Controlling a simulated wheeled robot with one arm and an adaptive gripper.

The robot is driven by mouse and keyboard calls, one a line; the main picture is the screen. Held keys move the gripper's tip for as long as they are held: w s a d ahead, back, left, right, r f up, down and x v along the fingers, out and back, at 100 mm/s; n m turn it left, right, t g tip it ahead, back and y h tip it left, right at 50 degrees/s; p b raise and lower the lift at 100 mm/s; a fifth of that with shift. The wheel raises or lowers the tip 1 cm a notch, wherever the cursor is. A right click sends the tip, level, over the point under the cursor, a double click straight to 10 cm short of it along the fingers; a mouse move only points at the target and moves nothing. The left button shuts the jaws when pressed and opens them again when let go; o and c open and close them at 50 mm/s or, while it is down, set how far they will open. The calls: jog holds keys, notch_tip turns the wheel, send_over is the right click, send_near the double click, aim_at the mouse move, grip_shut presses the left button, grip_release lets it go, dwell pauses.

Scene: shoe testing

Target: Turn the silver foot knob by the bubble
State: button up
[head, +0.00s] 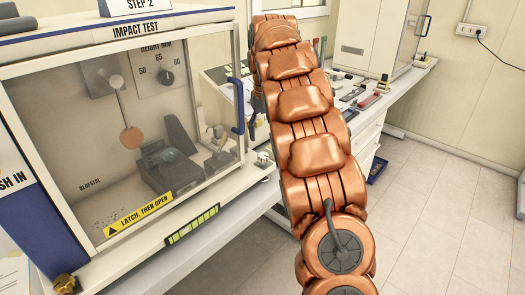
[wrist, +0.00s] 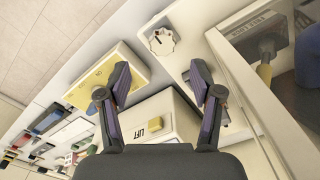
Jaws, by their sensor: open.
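The silver foot knob (head: 262,158) is small at the right corner of the impact test cabinet's base in the head view. A green bubble strip (head: 193,225) lies along the base's front edge. In the wrist view a pale, scalloped knob (wrist: 160,41) with a dark mark lies beyond the fingertips; I cannot tell for sure that it is the same knob. My gripper (wrist: 160,76) is open and empty, its fingers apart and not touching that knob. In the head view my arm hides most of the gripper.
The impact test cabinet (head: 108,62) with clear panels fills the left. A brass knob (head: 66,284) is at its near corner. In the wrist view, a box marked LIFT (wrist: 168,112) is below the fingers and a yellow panel (wrist: 100,80) is left. Open floor (head: 430,200) lies right.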

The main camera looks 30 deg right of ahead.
aim_at(263, 155)
jog(key=shift+a+f, duration=0.15)
jog(key=shift+f, duration=0.6)
jog(key=shift+f+p, duration=0.75)
jog(key=shift+f, duration=2.15)
jog(key=c, duration=1.1)
jog(key=shift+f+n+b, duration=0.15)
jog(key=shift+n+b, duration=0.15)
jog(key=shift+b, duration=0.05)
jog(key=shift+c, duration=0.2)
